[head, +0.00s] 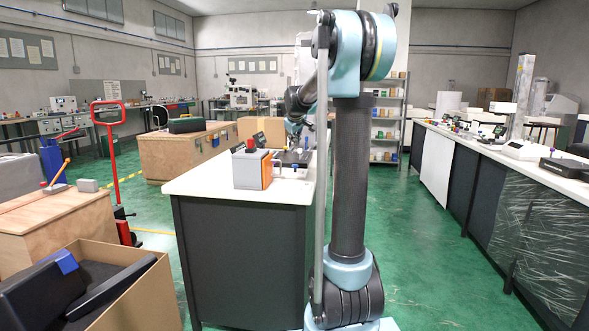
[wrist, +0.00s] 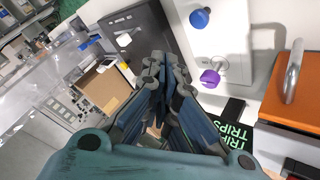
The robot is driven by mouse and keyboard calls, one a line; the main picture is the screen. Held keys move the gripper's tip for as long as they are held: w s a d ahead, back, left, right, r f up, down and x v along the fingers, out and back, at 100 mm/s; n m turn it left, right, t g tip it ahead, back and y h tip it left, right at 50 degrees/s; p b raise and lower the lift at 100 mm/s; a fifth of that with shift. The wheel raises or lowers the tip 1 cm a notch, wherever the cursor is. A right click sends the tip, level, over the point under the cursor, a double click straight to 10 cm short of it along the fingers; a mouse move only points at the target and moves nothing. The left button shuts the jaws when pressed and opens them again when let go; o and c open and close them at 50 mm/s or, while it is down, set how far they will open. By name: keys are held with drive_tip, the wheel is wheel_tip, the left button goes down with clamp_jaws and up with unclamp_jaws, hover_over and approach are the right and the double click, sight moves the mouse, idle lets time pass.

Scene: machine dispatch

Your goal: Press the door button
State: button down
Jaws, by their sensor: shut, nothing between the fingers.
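In the wrist view a white panel (wrist: 215,40) carries a blue round knob (wrist: 200,18) and a purple round knob (wrist: 210,77). No label shows that marks either as the door button. My gripper (wrist: 163,62) is shut and empty, left of the purple knob and apart from it in the picture. In the head view, a grey and orange box (head: 267,170) with a red button (head: 250,144) on top stands on the white counter (head: 215,183). My gripper is mostly hidden there behind my arm.
In the wrist view an orange box face with a metal handle (wrist: 292,72) is at the right, beside a black sign (wrist: 225,125) with green letters. A dark grey machine (wrist: 140,35) is at upper left. Green floor (head: 430,260) is open right of the counter.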

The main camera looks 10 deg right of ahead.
drive_tip(key=w, duration=0.3)
drive_tip(key=shift+a+r, duration=0.1)
drive_tip(key=shift+r, duration=0.15)
drive_tip(key=shift+f, duration=0.15)
hover_over(295, 167)
drive_tip(key=w, duration=0.2)
drive_tip(key=shift+s+a+f, duration=0.15)
drive_tip(key=shift+f, duration=2)
drive_tip(key=shift+s+a+f, duration=0.1)
drive_tip(key=shift+a+f, duration=0.05)
drive_tip(key=shift+f, duration=1.95)
drive_tip(key=shift+f, duration=0.15)
drive_tip(key=shift+s+f, duration=0.1)
drive_tip(key=shift+f, duration=0.1)
drive_tip(key=shift+f, duration=0.6)
drive_tip(key=shift+r, duration=1)
